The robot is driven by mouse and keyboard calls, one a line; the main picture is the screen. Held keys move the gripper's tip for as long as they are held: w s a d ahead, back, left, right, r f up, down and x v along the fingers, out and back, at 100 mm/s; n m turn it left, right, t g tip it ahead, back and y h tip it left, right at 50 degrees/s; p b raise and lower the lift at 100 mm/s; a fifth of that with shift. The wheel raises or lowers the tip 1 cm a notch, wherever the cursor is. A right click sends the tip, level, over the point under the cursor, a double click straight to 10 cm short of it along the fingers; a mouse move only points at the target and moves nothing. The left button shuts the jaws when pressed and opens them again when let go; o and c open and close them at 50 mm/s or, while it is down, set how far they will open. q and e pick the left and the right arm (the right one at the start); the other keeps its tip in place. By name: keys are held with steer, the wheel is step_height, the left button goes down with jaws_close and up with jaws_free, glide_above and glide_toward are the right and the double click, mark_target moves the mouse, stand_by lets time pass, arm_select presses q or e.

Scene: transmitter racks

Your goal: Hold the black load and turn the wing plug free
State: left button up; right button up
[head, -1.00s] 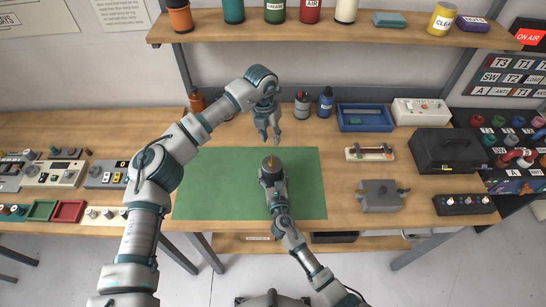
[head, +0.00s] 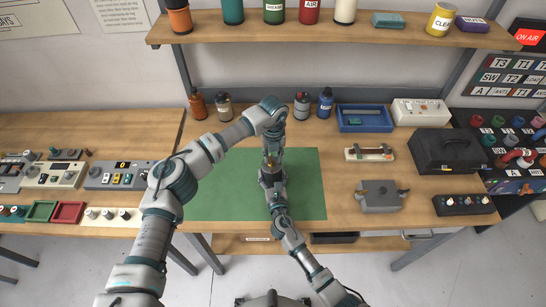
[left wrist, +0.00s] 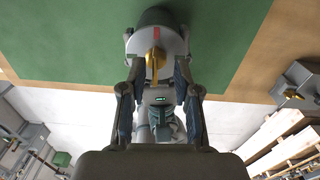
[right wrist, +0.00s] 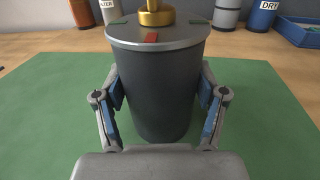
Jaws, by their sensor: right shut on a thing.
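The black load (right wrist: 155,85) is a dark upright canister with a grey lid, on the green mat (right wrist: 50,115). My right gripper (right wrist: 160,90) is shut on its sides. The brass wing plug (right wrist: 155,14) stands on the lid, beside red and green marks. It also shows in the left wrist view (left wrist: 154,62). My left gripper (left wrist: 157,78) is above the load, its fingers apart on either side of the wing plug with gaps visible. In the head view, my left gripper (head: 272,150) mostly covers the plug and load.
Bottles (head: 302,105) stand behind the mat, with a blue tray (head: 364,118) to their right. A grey box (head: 380,196) and a black case (head: 447,151) are on the bench at right. A shelf (head: 330,35) runs above. The mat's left half is clear.

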arm_select(q)
steer(key=shift+f, duration=0.55)
arm_select(e)
steer(key=shift+f, duration=0.1)
arm_select(q)
steer(key=shift+c, duration=0.2)
jaws_close()
